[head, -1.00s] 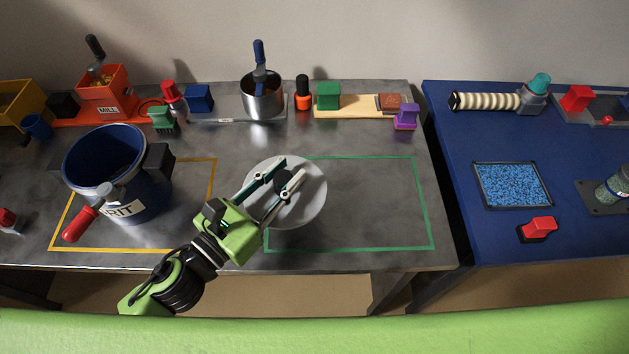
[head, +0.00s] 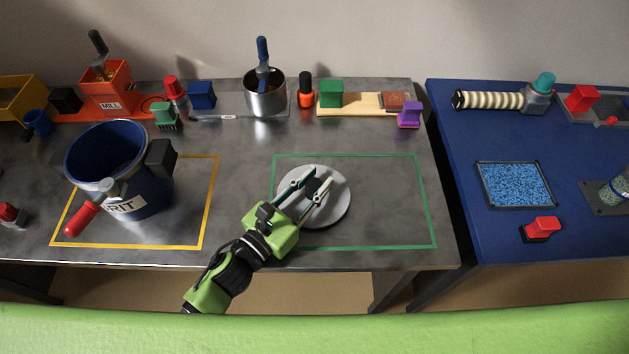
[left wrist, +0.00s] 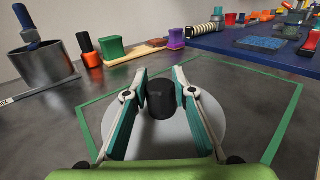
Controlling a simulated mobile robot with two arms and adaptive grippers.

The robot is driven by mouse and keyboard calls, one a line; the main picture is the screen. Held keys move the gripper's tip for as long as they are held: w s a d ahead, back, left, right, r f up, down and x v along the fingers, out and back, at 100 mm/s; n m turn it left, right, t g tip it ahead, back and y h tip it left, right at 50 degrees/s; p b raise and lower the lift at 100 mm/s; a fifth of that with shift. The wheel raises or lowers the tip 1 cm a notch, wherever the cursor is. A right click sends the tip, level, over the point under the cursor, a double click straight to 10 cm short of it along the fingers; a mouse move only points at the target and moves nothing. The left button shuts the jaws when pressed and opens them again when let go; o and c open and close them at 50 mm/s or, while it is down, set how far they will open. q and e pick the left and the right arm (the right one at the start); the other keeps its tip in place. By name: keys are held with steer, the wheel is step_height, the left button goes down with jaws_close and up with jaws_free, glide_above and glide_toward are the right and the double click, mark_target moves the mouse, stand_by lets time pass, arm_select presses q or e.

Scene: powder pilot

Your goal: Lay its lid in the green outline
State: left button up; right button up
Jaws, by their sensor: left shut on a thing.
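The lid (head: 338,209) is a pale grey disc with a black knob. My left gripper (head: 320,178) is shut on the lid's knob (left wrist: 161,100), which shows between its fingers in the left wrist view. The lid appears over the left part of the green outline (head: 432,205). I cannot tell whether it touches the table or hangs just above it. The blue bucket (head: 150,195), labelled with a partly hidden word ending in "RIT", stands open in the yellow outline (head: 208,205) with a red-handled tool at its front. My right gripper is not in view.
The right part of the green outline is bare. Behind it stand a metal pot (head: 265,95), an orange-and-black bottle (head: 305,90), a wooden board (head: 358,104) and a purple block (head: 409,115). A blue table (head: 450,150) stands to the right across a gap.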

arm_select(q)
steer(key=shift+f, duration=0.2)
steer(key=o, duration=1.2)
steer(key=shift+c, duration=0.2)
steer(key=shift+r, duration=0.1)
steer(key=shift+r, duration=0.15)
steer(key=b+v, duration=0.2)
steer(key=v, duration=0.9)
steer(key=shift+b, duration=0.35)
steer(key=shift+s+a, duration=0.35)
steer(key=shift+s, duration=0.1)
